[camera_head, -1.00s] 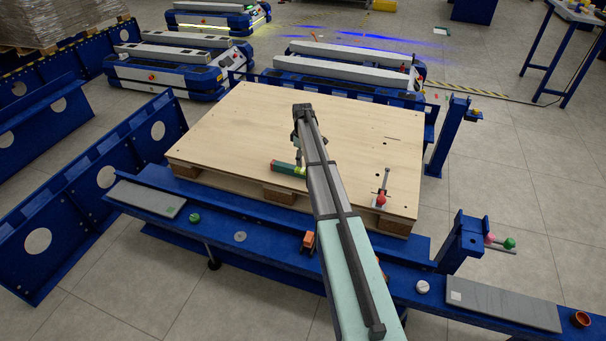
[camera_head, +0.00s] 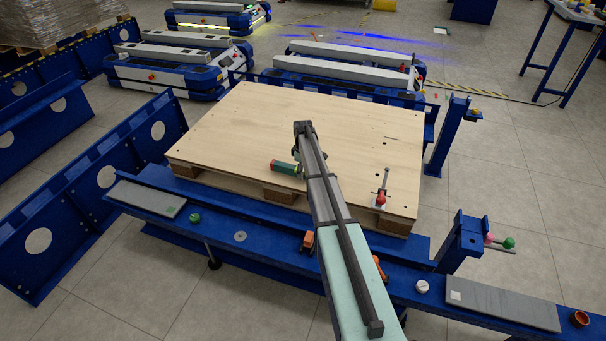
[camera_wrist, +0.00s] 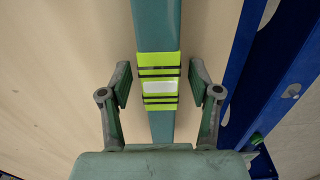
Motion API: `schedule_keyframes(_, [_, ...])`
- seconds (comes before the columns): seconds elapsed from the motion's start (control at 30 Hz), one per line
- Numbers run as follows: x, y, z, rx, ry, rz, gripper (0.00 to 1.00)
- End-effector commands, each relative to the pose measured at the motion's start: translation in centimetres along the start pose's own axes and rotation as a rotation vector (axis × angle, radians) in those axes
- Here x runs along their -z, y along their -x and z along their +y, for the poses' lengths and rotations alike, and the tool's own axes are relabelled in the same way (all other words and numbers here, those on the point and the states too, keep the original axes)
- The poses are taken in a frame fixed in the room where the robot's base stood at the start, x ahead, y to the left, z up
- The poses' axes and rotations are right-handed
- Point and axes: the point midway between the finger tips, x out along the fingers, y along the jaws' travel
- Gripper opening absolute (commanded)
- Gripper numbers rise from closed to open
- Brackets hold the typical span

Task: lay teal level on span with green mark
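The teal level (camera_head: 284,167) lies on the wooden board near its front edge, partly hidden by my arm. In the wrist view the level (camera_wrist: 160,25) runs up the picture, with a lime band and a white label. My gripper (camera_wrist: 160,84) is open, one finger on each side of the level, with a gap on both sides. In the head view the gripper (camera_head: 299,155) is mostly hidden by the arm. A green knob (camera_head: 194,217) sits on the blue front beam (camera_head: 270,243), beside a grey plate (camera_head: 147,198) at the left.
The wooden board (camera_head: 240,130) is mostly bare. A red-based clamp (camera_head: 381,199) stands at its right front. An orange block (camera_head: 308,241), a white knob (camera_head: 422,287), another grey plate (camera_head: 505,306) and an orange cup (camera_head: 581,319) are along the beam. A blue post (camera_head: 462,240) rises at right.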

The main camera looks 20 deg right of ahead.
Motion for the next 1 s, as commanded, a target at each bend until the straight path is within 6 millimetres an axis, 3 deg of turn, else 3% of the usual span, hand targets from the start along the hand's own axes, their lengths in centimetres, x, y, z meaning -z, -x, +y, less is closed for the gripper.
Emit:
schedule_keyframes(0.03, [0.0,0.0,0.0,0.000,0.000,0.000,0.48])
schedule_keyframes(0.17, [0.0,0.0,0.0,0.000,0.000,0.000,0.02])
schedule_keyframes(0.2, [0.0,0.0,0.0,0.000,0.000,0.000,0.00])
schedule_keyframes(0.67, [0.0,0.5,0.0,0.000,0.000,0.000,0.00])
schedule_keyframes(0.87, [0.0,2.5,0.0,-0.001,0.000,0.001,0.00])
schedule_keyframes(1.0, [0.0,5.0,0.0,-0.002,0.000,0.001,0.00])
